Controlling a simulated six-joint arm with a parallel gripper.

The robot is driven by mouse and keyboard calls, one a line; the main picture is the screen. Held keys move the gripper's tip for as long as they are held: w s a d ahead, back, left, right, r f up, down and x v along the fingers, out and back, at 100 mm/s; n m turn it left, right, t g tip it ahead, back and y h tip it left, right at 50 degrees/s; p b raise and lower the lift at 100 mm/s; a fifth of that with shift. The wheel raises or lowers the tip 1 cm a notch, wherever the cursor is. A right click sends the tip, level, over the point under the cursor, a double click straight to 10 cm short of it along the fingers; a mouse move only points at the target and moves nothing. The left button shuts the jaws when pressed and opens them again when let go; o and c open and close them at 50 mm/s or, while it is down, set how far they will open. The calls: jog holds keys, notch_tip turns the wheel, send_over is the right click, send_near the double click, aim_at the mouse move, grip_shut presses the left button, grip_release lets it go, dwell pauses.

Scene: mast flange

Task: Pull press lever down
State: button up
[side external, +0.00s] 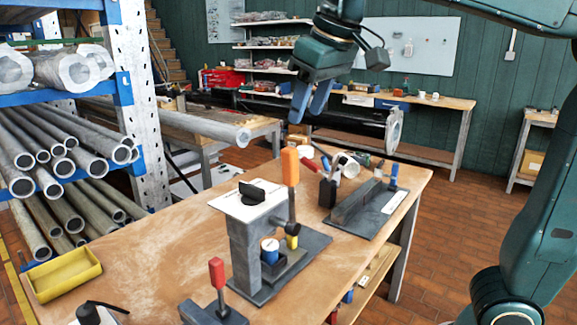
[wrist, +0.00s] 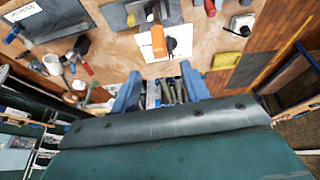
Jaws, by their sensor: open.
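The press (side external: 246,250) is a grey column on a dark base plate, with a white top plate carrying a black part. Its lever has an orange handle (side external: 290,166) standing upright at the column's right side. The orange handle also shows in the wrist view (wrist: 158,42), in front of the white plate. A white and blue round piece (side external: 269,247) sits low on the press. My gripper (side external: 311,102) has blue fingers, apart and empty, above the orange handle and clear of it. In the wrist view my fingers (wrist: 160,88) frame no part of the lever.
A red-handled lever (side external: 217,273) stands in front of the press. A long grey fixture (side external: 365,206) and a black block with a red top (side external: 327,188) lie behind it. A yellow tray (side external: 62,275) is at the left edge. The bench's (side external: 140,250) left middle is clear.

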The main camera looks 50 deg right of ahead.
aim_at(288, 165)
jog(key=shift+d+f, duration=0.15)
dwell(0.3)
jog(key=shift+x, duration=6.75)
grip_shut()
